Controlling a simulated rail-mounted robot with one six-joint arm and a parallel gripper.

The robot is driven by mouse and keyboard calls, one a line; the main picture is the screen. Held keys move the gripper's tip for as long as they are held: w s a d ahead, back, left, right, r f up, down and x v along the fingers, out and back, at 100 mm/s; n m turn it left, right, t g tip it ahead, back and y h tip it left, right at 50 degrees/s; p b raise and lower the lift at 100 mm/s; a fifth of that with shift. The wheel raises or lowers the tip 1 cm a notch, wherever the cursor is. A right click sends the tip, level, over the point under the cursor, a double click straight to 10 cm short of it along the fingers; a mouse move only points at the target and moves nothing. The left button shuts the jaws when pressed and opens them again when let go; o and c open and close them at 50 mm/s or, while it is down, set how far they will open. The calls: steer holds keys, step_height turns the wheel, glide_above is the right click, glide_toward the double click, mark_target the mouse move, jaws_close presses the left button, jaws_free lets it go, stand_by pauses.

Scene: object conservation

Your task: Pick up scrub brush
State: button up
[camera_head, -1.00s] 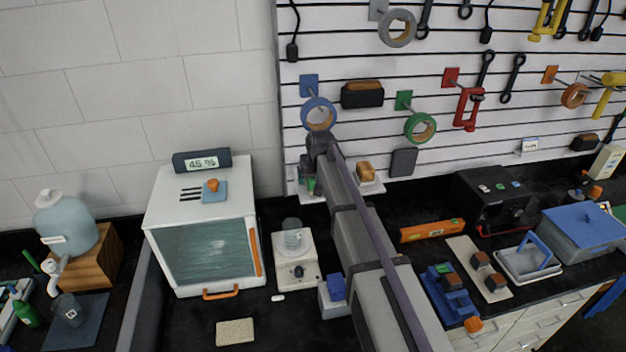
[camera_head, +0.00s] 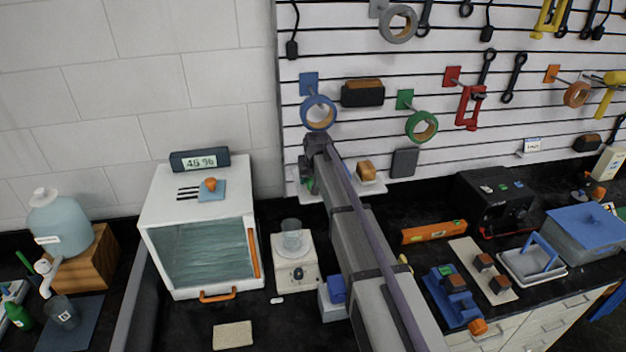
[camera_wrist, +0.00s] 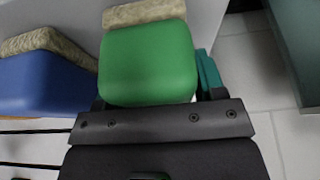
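A green block with a tan bristle-like pad, a scrub brush by its look (camera_wrist: 148,65), fills the middle of the wrist view right in front of my gripper (camera_wrist: 152,102). A teal part shows along its right side. Whether my fingers press on the green brush or only stand around it, I cannot tell. A similar blue brush (camera_wrist: 40,82) with a tan pad lies to its left, apart from it.
The slatted wall holds a blue tape roll (camera_head: 318,113), a green roll (camera_head: 421,127) and a dark block (camera_head: 362,94) close to my arm's end. A tan block (camera_head: 366,171) sits just right of the arm. A glass-fronted cabinet (camera_head: 205,250) and a scale (camera_head: 296,264) stand left.

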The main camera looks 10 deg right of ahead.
steer(key=c, duration=0.6)
steer(key=shift+r+p, duration=0.55)
steer(key=s, duration=1.8)
steer(key=shift+d+f, duration=0.15)
